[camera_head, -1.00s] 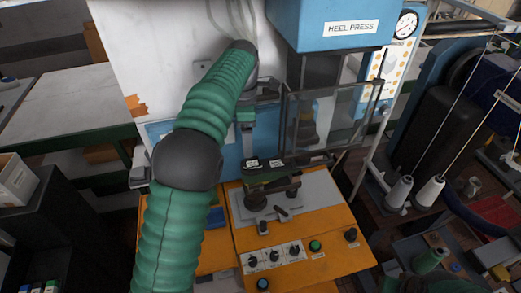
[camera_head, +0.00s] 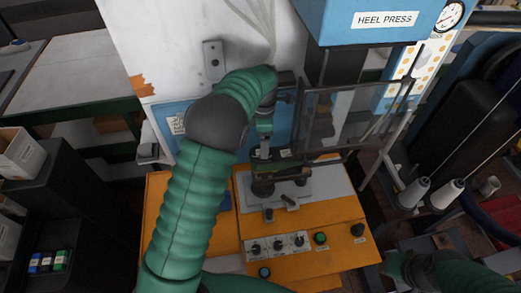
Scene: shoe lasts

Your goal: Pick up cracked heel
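My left arm reaches over the orange press base, and its gripper (camera_head: 271,166) is low over the grey plate (camera_head: 318,186), seen from behind. Its fingers are too small and dark to tell open from shut. A dark rounded piece (camera_head: 262,188) sits on the plate just below the gripper. It may be the heel or part of the fixture, and no crack can be made out. My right gripper (camera_head: 400,266) is a dark shape at the lower right, away from the press, and its fingers cannot be made out.
The blue heel press (camera_head: 365,22) hangs above, with a clear guard (camera_head: 350,115) right of my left gripper. Knobs and a green button (camera_head: 320,238) are on the front panel. White thread cones (camera_head: 446,194) stand at the right. A white box (camera_head: 20,155) is at the left.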

